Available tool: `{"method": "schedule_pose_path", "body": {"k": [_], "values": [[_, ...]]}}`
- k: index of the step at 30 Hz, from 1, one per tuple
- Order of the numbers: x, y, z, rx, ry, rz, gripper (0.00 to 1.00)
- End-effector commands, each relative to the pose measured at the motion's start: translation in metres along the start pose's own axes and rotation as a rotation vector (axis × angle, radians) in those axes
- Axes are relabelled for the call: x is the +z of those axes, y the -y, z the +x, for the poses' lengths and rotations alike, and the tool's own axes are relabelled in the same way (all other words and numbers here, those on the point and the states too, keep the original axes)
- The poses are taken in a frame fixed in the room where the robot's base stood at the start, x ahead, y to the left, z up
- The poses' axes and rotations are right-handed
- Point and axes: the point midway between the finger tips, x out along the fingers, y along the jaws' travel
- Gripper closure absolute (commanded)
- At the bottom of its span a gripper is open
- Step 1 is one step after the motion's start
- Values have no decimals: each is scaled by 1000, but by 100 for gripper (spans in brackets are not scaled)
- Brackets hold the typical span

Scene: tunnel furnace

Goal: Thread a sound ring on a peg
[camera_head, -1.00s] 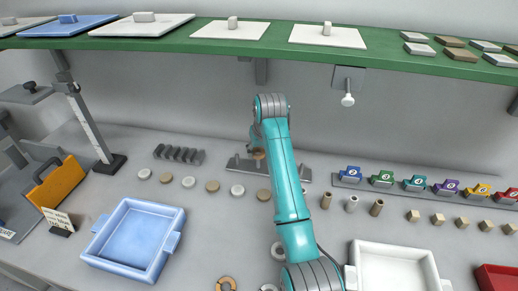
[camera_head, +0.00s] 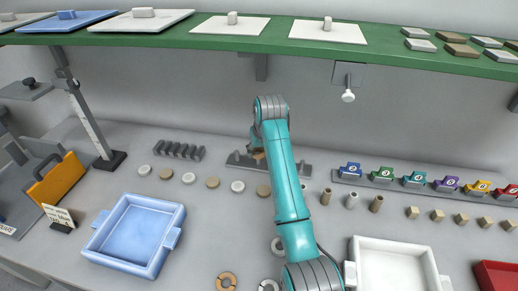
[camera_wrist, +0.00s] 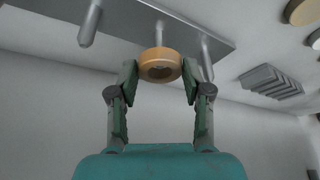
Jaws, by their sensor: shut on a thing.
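My gripper (camera_wrist: 159,72) is shut on a tan ring (camera_wrist: 159,65), held between the two fingertips. In the wrist view a grey peg (camera_wrist: 160,35) stands directly behind the ring, in line with its middle. Whether the peg's tip is inside the ring's hole cannot be told. Other pegs (camera_wrist: 89,25) show on either side, on the same grey bar. In the head view the peg bar (camera_head: 238,161) lies at the back of the table, and my arm covers its middle.
A blue tray (camera_head: 105,228) stands at left and a white tray (camera_head: 436,273) at right. Several flat discs (camera_head: 213,183) lie in a row before the bar. A grey slotted rack (camera_head: 178,150) is left of it. Short cylinders (camera_head: 352,201) stand right. A green shelf (camera_head: 300,41) hangs above.

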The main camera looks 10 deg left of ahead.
Motion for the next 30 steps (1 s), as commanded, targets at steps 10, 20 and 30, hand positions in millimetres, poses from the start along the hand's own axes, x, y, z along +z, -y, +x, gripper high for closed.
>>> {"method": "schedule_pose_path", "body": {"k": [10, 20, 30], "values": [[2, 0, 6, 0, 0, 0, 88], [5, 0, 11, 0, 0, 0, 88], [7, 0, 16, 0, 1, 0, 88]]}}
